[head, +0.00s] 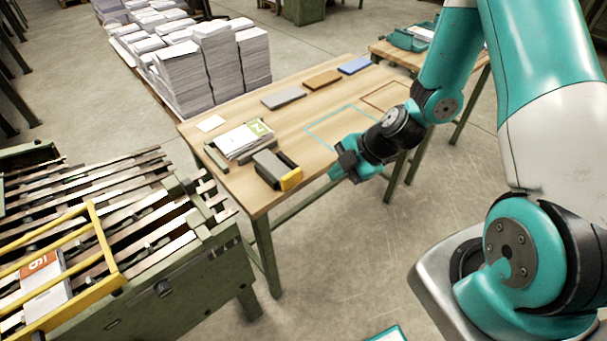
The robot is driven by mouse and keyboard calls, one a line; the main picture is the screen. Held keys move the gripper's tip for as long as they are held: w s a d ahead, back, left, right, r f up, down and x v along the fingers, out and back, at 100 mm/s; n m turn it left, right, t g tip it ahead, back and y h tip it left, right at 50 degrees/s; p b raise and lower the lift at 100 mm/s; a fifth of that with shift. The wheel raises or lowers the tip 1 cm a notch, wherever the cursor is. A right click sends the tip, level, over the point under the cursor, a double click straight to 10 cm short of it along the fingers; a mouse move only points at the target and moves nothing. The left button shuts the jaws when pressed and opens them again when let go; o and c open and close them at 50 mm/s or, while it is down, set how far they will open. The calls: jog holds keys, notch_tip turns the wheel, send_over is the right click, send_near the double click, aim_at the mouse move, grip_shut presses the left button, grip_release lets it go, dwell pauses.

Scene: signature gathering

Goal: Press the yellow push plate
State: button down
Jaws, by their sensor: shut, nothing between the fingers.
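The yellow push plate (291,180) is on the front end of a dark grey block-like device (268,164) near the front edge of the wooden table (237,192). My gripper (337,174) is shut and empty, to the right of the plate at the table's front edge. A visible gap separates it from the plate. My wrist hides part of the tabletop behind it.
Grey, brown and blue blocks (284,98) line the back. Teal and brown outlines mark bare tabletop. A green slatted machine (150,262) stands at left; tall paper stacks (180,80) stand behind.

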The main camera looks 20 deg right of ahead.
jog(key=shift+d, duration=0.15)
jog(key=w+a+f, duration=0.2)
jog(key=w+a+f+p, duration=0.1)
jog(key=w+a+f, duration=0.1)
jog(key=f, duration=0.1)
jog(key=w+a+f+p, duration=0.1)
jog(key=w+a+f, duration=0.1)
jog(key=f, duration=0.1)
jog(key=shift+w, duration=0.3)
jog(key=shift+w+a+p, duration=0.1)
jog(key=shift+w+p, duration=0.15)
jog(key=shift+p, duration=0.05)
